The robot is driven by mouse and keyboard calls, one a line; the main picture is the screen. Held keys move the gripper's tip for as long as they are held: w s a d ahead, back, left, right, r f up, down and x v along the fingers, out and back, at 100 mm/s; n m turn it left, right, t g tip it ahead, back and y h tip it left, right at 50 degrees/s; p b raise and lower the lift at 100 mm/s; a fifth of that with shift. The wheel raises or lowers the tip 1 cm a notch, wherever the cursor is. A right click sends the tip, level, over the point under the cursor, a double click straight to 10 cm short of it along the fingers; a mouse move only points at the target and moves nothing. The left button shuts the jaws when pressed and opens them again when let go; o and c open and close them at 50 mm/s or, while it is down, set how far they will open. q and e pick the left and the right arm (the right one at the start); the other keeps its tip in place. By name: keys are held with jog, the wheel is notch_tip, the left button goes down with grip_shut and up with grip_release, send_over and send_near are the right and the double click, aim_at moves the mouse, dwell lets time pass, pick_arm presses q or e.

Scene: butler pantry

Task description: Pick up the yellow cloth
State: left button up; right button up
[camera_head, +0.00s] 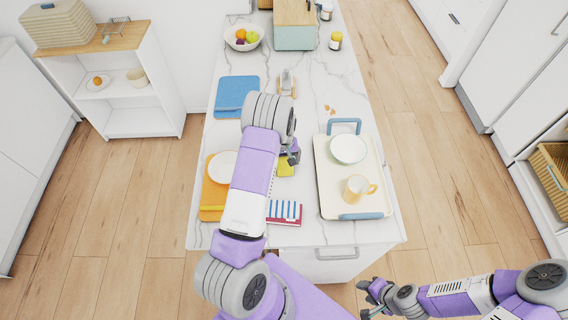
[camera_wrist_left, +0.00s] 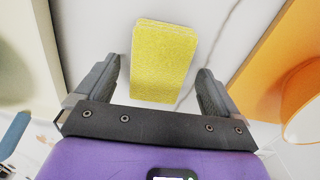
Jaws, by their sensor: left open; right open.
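The yellow cloth (camera_head: 286,166) lies on the white marble counter, partly hidden by my left arm in the head view. In the left wrist view the yellow cloth (camera_wrist_left: 160,60) is a flat, speckled block between and ahead of the fingers. My left gripper (camera_wrist_left: 160,90) is open, with one finger on each side of the cloth's near end; I cannot tell whether they touch the counter. In the head view my left gripper (camera_head: 293,153) is just above the cloth. My right gripper (camera_head: 366,298) is open and empty, low at the right, off the counter.
An orange board (camera_head: 211,197) with a white plate (camera_head: 222,167) lies left. A blue board (camera_head: 236,96) lies farther back.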

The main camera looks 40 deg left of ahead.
aim_at(284, 162)
pick_arm(q)
jog(key=shift+c, duration=0.2)
jog(key=c, duration=1.1)
notch_tip(284, 162, up, 10)
jog(key=shift+b, duration=0.35)
